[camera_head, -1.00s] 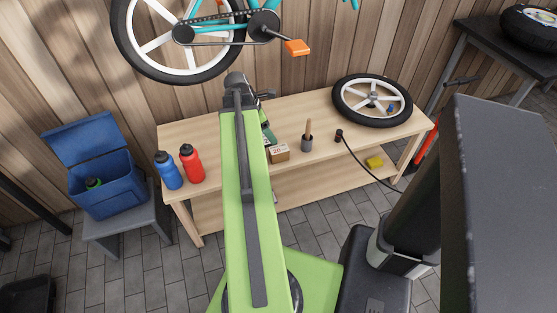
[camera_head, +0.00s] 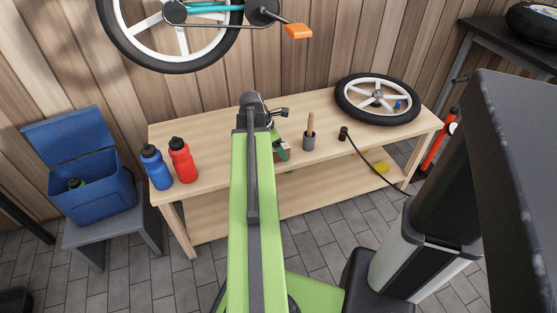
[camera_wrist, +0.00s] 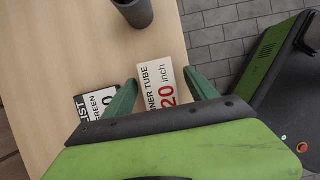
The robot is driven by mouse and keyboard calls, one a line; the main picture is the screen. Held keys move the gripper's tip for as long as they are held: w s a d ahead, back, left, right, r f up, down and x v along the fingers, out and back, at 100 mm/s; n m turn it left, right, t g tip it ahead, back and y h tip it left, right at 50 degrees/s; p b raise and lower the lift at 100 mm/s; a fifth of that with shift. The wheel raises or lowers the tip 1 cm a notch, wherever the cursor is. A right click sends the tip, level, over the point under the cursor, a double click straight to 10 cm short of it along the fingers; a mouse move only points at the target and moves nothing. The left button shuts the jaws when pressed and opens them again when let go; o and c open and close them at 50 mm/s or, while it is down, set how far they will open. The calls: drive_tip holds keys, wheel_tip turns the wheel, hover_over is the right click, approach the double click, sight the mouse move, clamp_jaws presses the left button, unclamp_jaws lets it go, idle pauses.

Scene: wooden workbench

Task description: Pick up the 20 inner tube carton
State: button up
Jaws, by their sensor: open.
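The 20 inner tube carton (camera_wrist: 158,72) has a white printed face reading "20 inch" in the wrist view. It lies between the two green fingers of my gripper (camera_wrist: 161,77). My gripper is open, with one finger on each side of the carton; I cannot tell whether either touches it. In the head view the carton (camera_head: 288,146) sits near the bench's front edge, partly hidden by a finger of my gripper (camera_head: 281,145). The carton's lower end is hidden behind my gripper in the wrist view.
Another labelled box (camera_wrist: 97,103) lies just left of the left finger. A dark cup (camera_wrist: 134,11) stands beyond the carton; it holds a wooden handle in the head view. Blue (camera_head: 155,168) and red (camera_head: 182,160) bottles stand left on the workbench (camera_head: 215,125). A wheel (camera_head: 377,99) lies right.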

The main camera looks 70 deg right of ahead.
clamp_jaws()
idle(0.4)
drive_tip(key=shift+r, duration=0.15)
